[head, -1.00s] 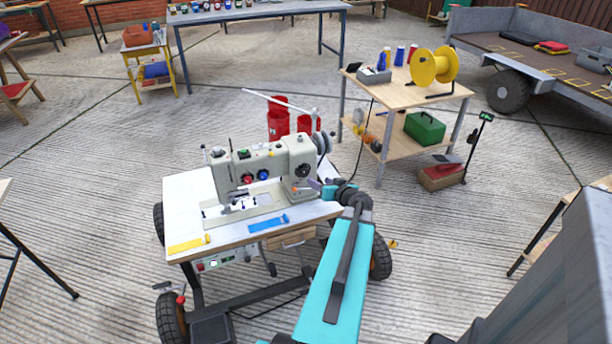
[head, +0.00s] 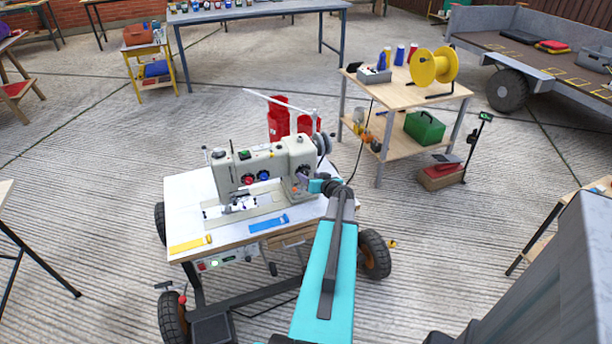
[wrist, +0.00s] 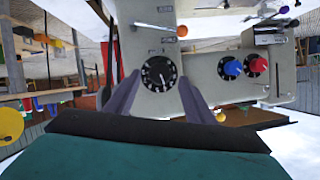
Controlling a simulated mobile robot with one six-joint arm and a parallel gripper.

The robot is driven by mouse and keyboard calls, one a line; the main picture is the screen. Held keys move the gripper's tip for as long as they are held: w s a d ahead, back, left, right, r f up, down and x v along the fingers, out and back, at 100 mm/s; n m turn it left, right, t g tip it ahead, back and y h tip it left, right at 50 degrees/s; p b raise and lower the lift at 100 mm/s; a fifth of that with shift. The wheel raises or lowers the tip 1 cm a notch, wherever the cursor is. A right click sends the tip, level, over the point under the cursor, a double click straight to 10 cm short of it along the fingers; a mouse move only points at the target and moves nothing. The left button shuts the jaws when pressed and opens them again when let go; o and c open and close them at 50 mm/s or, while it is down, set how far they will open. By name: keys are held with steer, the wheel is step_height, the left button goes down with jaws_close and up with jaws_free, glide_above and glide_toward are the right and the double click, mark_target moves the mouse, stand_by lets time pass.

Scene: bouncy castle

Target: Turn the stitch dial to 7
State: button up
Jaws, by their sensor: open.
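The cream sewing machine (head: 234,168) stands on a wheeled table in the head view. In the wrist view a round black dial (wrist: 159,74) with white markings sits on its pale end panel; the marks are too small to read surely. My gripper (wrist: 160,84) is open, with one finger on each side of the dial. I cannot tell whether the fingers touch it.
A red knob (wrist: 231,67) and a blue knob (wrist: 256,66) sit beside the dial. The white tabletop (head: 183,205) carries a yellow strip (head: 190,244) and a blue strip (head: 268,222).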

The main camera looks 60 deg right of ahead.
mark_target(305, 174)
steer(key=shift+x, duration=1.55)
steer(key=c, duration=1)
steer(key=shift+a, duration=0.2)
steer(key=shift+c, duration=0.3)
steer(key=shift+d, duration=0.1)
